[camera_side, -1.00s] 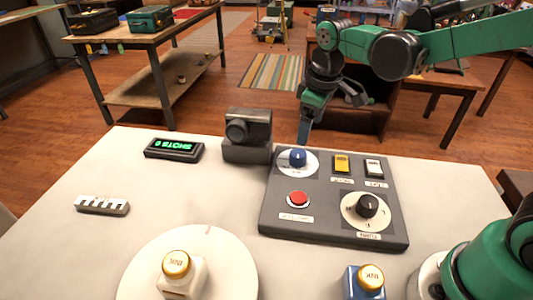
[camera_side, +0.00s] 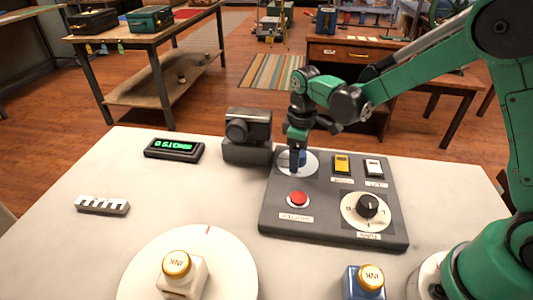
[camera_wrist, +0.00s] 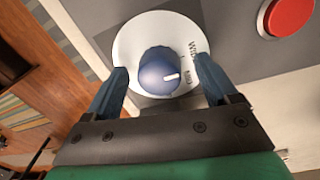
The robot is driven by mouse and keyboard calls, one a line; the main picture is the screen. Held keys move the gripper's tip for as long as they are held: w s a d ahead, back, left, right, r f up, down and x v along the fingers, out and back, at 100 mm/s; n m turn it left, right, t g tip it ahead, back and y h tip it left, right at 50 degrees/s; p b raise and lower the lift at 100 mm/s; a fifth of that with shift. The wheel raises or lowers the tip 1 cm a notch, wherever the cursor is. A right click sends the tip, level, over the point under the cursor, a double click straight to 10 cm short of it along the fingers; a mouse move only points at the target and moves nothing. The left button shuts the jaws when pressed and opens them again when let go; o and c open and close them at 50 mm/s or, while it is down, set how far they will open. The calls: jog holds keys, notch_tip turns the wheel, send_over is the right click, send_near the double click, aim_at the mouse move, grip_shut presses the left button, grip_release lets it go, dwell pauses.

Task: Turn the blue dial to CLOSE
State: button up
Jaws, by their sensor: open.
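The blue dial (camera_wrist: 160,72) sits on a round white plate (camera_wrist: 126,42) at the far left corner of the dark control panel (camera_side: 333,223). In the wrist view its white pointer mark points right, and partly visible lettering runs along the plate's right side. In the side view the dial (camera_side: 302,158) is partly hidden behind my gripper (camera_side: 297,166). My gripper (camera_wrist: 163,80) is open, with one blue finger on each side of the dial. I cannot tell whether the fingers touch it.
The panel also holds a red button (camera_side: 298,198), a yellow switch (camera_side: 342,163), a white switch (camera_side: 374,168) and a black dial (camera_side: 367,205). A dark camera-like box (camera_side: 247,135) stands close left of the panel. A display (camera_side: 174,149) and ink bottles (camera_side: 183,275) are farther off.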

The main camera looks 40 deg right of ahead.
grip_shut()
jog(key=m, duration=0.4)
jog(key=shift+m, duration=0.3)
jog(key=m, duration=0.5)
jog(key=shift+a+g, duration=0.1)
jog(key=shift+g, duration=0.2)
jog(key=m, duration=0.5)
jog(key=shift+w+m, duration=0.1)
jog(key=shift+m, duration=0.3)
jog(key=m, duration=0.4)
jog(key=shift+m, duration=0.3)
